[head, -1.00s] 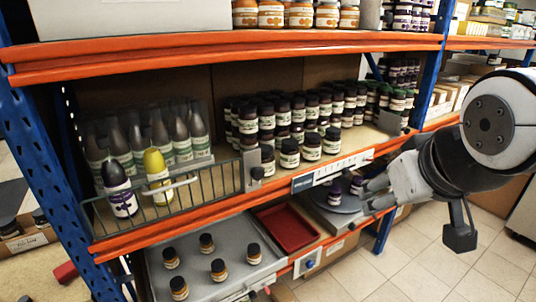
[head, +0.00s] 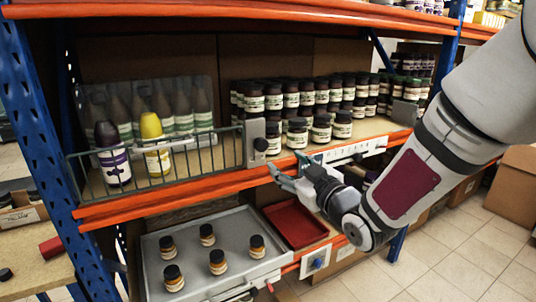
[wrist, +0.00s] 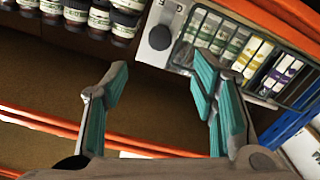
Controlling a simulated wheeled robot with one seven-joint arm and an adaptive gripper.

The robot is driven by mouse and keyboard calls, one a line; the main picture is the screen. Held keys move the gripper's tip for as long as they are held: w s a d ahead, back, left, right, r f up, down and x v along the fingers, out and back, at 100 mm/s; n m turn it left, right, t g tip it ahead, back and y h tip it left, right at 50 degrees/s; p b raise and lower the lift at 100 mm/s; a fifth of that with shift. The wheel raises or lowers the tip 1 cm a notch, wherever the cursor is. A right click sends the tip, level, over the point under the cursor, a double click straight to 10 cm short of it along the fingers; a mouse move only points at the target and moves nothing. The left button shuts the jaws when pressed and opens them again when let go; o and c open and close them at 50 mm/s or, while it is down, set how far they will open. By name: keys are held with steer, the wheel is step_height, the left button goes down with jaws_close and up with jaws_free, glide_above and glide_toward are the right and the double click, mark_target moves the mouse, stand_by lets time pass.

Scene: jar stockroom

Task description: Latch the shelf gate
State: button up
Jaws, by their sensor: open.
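The shelf gate (head: 190,160) is a dark wire panel along the front of the left part of the middle shelf. Its right end meets a grey latch plate (head: 252,130) with a round black knob (head: 261,144). Whether the latch is engaged I cannot tell. The gate (wrist: 262,45) and the knob (wrist: 160,37) also show in the wrist view. My gripper (head: 281,177) is in front of the orange shelf edge, a little below and right of the knob. In the wrist view my gripper (wrist: 158,92) has its teal-padded fingers apart, empty, with the knob beyond them.
A yellow-capped bottle (head: 155,148) and a dark-capped bottle (head: 113,155) stand behind the gate. Many dark jars (head: 320,130) fill the shelf to the right. Below are a grey tray (head: 190,235) with several jars and a red tray (head: 295,222). A blue upright (head: 45,150) bounds the left.

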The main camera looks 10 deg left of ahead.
mark_target(262, 145)
steer(key=x, duration=1.3)
steer(key=shift+w+a, duration=0.25)
steer(key=shift+w, duration=0.05)
steer(key=c, duration=1.2)
